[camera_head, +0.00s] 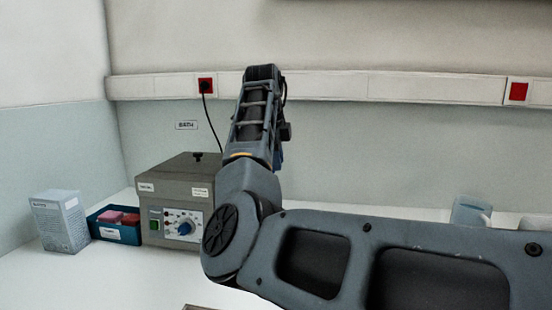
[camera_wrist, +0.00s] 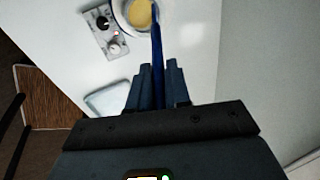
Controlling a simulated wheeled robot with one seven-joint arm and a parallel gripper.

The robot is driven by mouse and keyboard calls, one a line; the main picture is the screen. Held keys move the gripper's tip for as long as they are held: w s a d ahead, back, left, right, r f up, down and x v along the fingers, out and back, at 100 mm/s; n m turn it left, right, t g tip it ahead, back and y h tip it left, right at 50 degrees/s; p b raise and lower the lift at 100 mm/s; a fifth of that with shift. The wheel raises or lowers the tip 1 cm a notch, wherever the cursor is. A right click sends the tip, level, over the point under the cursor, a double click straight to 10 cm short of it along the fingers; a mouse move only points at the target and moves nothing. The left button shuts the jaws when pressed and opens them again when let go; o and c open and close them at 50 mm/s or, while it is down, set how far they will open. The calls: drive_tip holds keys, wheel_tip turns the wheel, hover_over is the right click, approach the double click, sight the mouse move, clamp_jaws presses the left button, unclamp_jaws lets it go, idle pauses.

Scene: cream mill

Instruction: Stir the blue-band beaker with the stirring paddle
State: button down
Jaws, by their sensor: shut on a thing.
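In the wrist view, my gripper (camera_wrist: 158,80) is shut on the blue stirring paddle (camera_wrist: 157,45). The paddle reaches up the picture to the right side of a round vessel (camera_wrist: 119,16) holding yellow liquid, at the top edge. A blue edge shows on this vessel, so it looks like the blue-band beaker; its top is cut off by the frame. I cannot tell whether the paddle's end is inside it or beside it. In the head view, my arm hides the paddle and this vessel.
A pale, clear-looking tray or dish (camera_wrist: 108,98) lies nearer. In the head view, a grey bath unit (camera_head: 172,190), blue bin (camera_head: 118,233) and carton (camera_head: 60,222) stand left. A bluish container (camera_head: 470,210) stands right.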

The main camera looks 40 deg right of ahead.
wheel_tip(320, 180, down, 8)
drive_tip(key=b, duration=0.2)
drive_tip(key=shift+r, duration=0.15)
idle(0.5)
drive_tip(key=shift+s, duration=0.1)
